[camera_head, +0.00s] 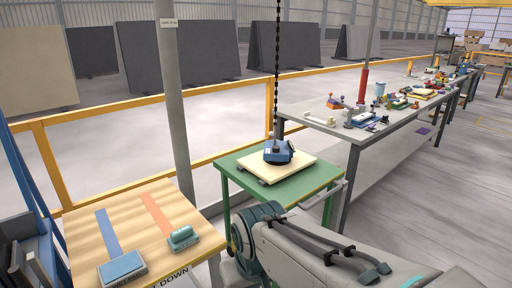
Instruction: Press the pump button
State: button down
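A blue lifting device (271,154) with a dark, rounded part sits on top of a pale slab (301,169). A black chain (277,80) runs straight up from it. The slab lies on dark supports on a green table (329,176). The pump button is too small to make out on the device. My grey arm crosses the lower middle of the picture, in front of the green table and apart from the device. My gripper is not visible.
A long workbench (345,135) with several tools stands at right. A yellow rail (110,192) and grey post (174,100) stand behind. Floor at far right is clear.

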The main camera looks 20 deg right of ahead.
aim_at(276, 149)
jog(key=k, duration=0.45)
jog(key=z, duration=0.6)
jog(key=i, duration=0.55)
jog(key=z, duration=1)
jog(key=i, duration=1.95)
jog(key=u, duration=1.4)
jog(key=i, duration=0.35)
jog(key=u, duration=0.35)
